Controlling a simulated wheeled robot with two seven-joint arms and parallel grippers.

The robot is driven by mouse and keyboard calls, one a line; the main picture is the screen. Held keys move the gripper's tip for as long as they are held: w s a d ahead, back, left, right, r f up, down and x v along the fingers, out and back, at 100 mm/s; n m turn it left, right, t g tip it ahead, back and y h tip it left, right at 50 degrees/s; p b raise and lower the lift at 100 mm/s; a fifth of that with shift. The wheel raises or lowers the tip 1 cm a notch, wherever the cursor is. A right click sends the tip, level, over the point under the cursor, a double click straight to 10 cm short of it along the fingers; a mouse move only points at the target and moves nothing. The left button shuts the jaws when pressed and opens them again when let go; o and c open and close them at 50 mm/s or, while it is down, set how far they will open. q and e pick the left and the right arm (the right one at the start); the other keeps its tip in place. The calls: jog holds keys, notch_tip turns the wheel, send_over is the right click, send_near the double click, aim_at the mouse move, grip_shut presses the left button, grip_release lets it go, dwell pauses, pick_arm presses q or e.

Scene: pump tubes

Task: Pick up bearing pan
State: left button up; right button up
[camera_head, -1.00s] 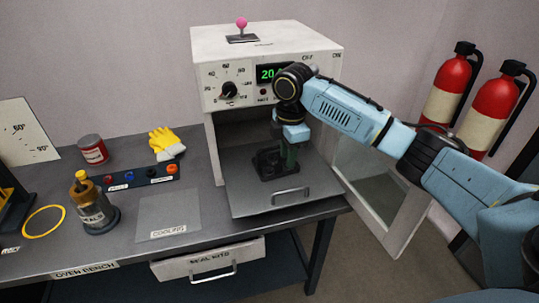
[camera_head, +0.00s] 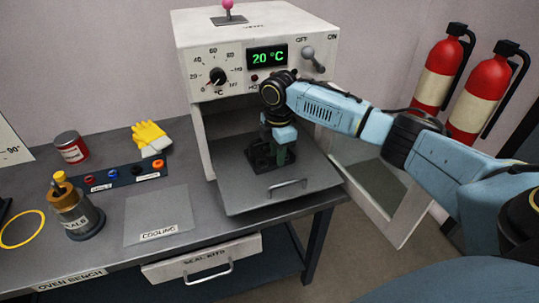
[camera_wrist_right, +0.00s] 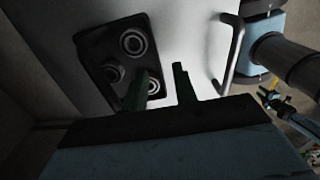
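The bearing pan (camera_wrist_right: 93,57) is a small dark rectangular pan holding several ringed bearings. It lies on the oven's pulled-out tray, at the upper left of the right wrist view. In the head view the pan (camera_head: 261,161) is partly hidden by my right gripper (camera_head: 281,154). In the right wrist view my right gripper (camera_wrist_right: 160,80) is open, with two dark green fingers apart. The left finger overlaps the pan's right part in the picture, and the right finger is beyond its edge. Contact cannot be told.
The oven (camera_head: 193,55) reads 20 °C; its door (camera_head: 385,195) hangs open at the right. The tray (camera_head: 235,200) has a front handle (camera_head: 288,186). Left lie a cooling mat (camera_head: 155,208), gloves (camera_head: 150,135) and a seal jar (camera_head: 77,210). Fire extinguishers (camera_head: 480,95) stand right.

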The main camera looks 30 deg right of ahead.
notch_tip(320, 180, down, 3)
jog(key=shift+w+f, duration=0.1)
grip_shut()
dwell(0.3)
